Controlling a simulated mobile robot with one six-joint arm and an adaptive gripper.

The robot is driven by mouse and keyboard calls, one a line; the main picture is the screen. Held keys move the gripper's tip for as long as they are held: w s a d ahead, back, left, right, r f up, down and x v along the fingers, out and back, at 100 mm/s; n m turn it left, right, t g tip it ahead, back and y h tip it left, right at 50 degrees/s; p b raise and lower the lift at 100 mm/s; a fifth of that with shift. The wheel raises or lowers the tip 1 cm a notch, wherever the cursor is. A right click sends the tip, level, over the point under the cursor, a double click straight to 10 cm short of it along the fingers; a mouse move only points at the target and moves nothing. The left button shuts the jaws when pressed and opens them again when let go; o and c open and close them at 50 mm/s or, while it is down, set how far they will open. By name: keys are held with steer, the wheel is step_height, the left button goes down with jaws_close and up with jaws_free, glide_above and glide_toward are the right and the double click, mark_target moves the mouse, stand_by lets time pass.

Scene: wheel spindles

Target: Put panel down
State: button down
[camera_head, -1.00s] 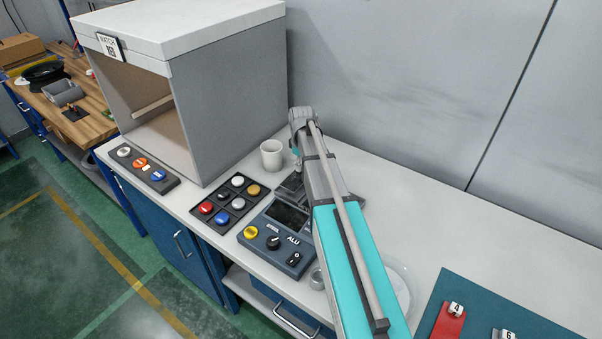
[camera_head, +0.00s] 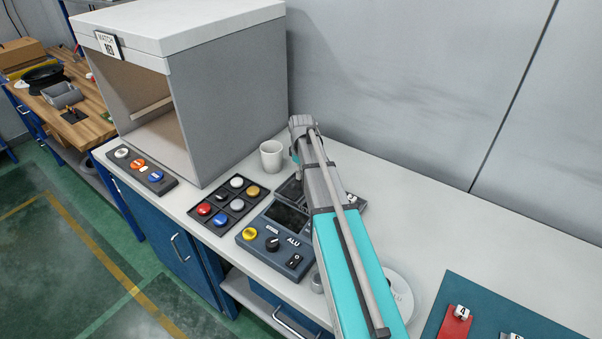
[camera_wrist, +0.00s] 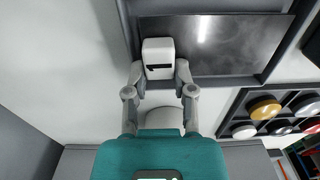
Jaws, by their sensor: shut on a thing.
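My gripper (camera_wrist: 160,80) is shut on the white numbered block (camera_wrist: 158,50) of a dark, glossy panel (camera_wrist: 225,45). In the wrist view the panel lies within the outline of a dark frame (camera_wrist: 128,25); I cannot tell whether it rests there or hangs just above.
A white mug (camera_head: 271,156) stands close left of my arm. A black tray with coloured knobs (camera_head: 228,200) and a grey booth (camera_head: 230,95) are further left. A teal mat (camera_head: 455,290) with a red numbered panel (camera_head: 456,325) lies at right. The bench at back right is clear.

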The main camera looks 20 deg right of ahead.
steer(key=shift+f, duration=0.35)
steer(key=shift+c, duration=2.2)
jaws_free()
steer(key=shift+r, duration=0.2)
step_height(320, 180, up, 13)
steer(key=p, duration=1.2)
steer(key=shift+p, duration=0.4)
steer(key=shift+f, duration=0.1)
